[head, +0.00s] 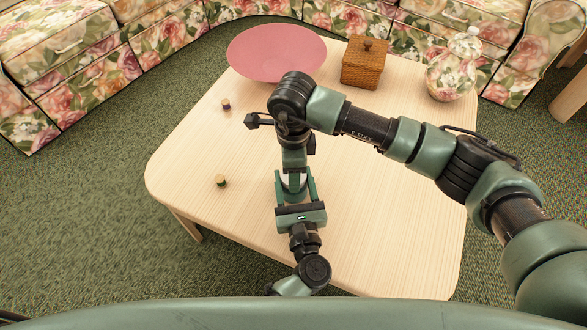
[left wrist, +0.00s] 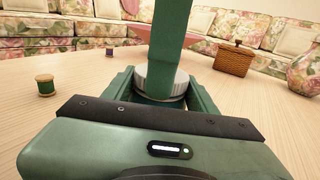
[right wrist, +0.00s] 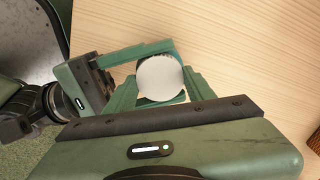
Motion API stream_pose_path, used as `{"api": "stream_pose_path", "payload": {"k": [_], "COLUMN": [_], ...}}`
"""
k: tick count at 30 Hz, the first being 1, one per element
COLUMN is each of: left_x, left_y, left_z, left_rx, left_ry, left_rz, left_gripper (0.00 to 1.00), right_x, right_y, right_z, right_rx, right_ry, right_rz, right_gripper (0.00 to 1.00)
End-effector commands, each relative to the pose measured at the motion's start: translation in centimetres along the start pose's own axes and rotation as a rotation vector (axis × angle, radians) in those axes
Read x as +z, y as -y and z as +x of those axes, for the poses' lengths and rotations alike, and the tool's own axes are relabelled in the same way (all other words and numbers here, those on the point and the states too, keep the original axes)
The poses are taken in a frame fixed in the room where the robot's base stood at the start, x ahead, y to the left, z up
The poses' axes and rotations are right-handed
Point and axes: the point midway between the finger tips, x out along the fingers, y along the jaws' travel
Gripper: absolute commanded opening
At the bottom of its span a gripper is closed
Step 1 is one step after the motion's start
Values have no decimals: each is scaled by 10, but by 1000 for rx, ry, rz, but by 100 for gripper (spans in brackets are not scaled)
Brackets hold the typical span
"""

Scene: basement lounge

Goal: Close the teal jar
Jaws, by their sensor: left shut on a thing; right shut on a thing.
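The round white lid (right wrist: 160,78) is between the fingers of my right gripper (right wrist: 162,88), which is shut on it from above. The lid's ribbed edge also shows in the left wrist view (left wrist: 179,82), partly behind a right gripper finger. My left gripper (head: 294,180) is shut around the jar from the near side, low over the table. The lid sits on or right at the jar's top; I cannot tell whether it is seated. The teal jar's body is almost wholly hidden by the fingers.
The pale wooden table (head: 390,200) holds a pink bowl (head: 275,52), a wicker basket (head: 364,63), and a floral lidded jar (head: 452,70) at the back. Two thread spools, green (head: 221,181) and purple (head: 226,104), stand on the left. The table's right side is clear beneath my right arm.

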Motion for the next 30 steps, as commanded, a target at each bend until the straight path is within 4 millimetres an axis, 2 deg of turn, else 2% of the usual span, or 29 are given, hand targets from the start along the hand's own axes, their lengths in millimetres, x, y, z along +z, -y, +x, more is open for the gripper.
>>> {"api": "stream_pose_path", "payload": {"k": [3,6,10,17,18,19,20,26,30], "left_x": [0,0,0,0,0,0,0,0,0], "left_y": [0,0,0,0,0,0,0,0,1], "left_z": [0,0,0,0,0,0,0,0,0], "left_rx": [0,0,0,0,0,0,0,-1,-2], "left_ry": [0,0,0,0,0,0,0,0,0], "left_rz": [0,0,0,0,0,0,0,0,0], "left_gripper": [0,0,0,0,0,0,0,0,0], "right_x": [0,0,0,0,0,0,0,1,2], "right_y": [0,0,0,0,0,0,0,0,0], "right_z": [0,0,0,0,0,0,0,0,-8], "right_rx": [0,0,0,0,0,0,0,1,0], "right_ry": [1,1,1,1,1,1,1,2,4], "right_rz": [219,339,397,397,397,397,396,395,394], "right_gripper": [5,5,5,5,62,70,76,76,76]}}
